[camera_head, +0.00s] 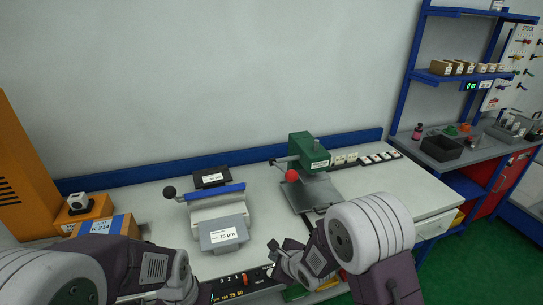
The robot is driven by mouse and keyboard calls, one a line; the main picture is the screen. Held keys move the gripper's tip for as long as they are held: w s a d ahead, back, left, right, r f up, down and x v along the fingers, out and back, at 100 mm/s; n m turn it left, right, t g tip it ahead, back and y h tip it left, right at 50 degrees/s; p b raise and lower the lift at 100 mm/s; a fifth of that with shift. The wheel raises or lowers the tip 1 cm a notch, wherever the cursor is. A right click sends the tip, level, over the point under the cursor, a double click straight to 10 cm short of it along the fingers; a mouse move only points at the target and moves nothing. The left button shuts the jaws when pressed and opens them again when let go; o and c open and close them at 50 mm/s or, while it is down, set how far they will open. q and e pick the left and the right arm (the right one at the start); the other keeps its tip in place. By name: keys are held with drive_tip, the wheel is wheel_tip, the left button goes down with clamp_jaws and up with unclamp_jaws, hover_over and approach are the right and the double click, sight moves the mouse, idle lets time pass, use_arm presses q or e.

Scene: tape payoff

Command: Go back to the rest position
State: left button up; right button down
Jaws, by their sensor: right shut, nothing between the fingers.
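My right gripper (276,246) is at the front of the white bench, right of the grey device labelled 75 µm (222,236). It is shut with nothing in it, held above or near the bench's front edge. My right arm comes in from the lower right and covers part of the bench front. My left arm crosses the lower left corner; its gripper does not show.
A green press with a red knob (309,152) stands mid-bench on a grey plate. A blue-topped device with a black ball lever (217,192) stands left of it. Labelled boxes (108,226) are at the left. Bench (400,185) is clear at the right.

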drive_tip(key=w+d+r+t+h, duration=0.2)
drive_tip(key=d+r, duration=0.7)
drive_tip(key=d, duration=0.1)
drive_tip(key=s+d+f+n+g, duration=0.2)
drive_tip(key=s+n+g, duration=0.1)
drive_tip(key=s+n, duration=0.4)
drive_tip(key=s+d+f+n+g+h, duration=0.1)
drive_tip(key=s+d+n+g, duration=0.1)
drive_tip(key=s+n, duration=0.5)
drive_tip(key=s+d+f+n+g+h, duration=0.1)
drive_tip(key=s+d+f+n+g, duration=0.1)
drive_tip(key=s+n, duration=0.5)
drive_tip(key=shift+d+f+g, duration=0.3)
drive_tip(key=shift+d+g, duration=0.15)
drive_tip(key=shift+g, duration=0.45)
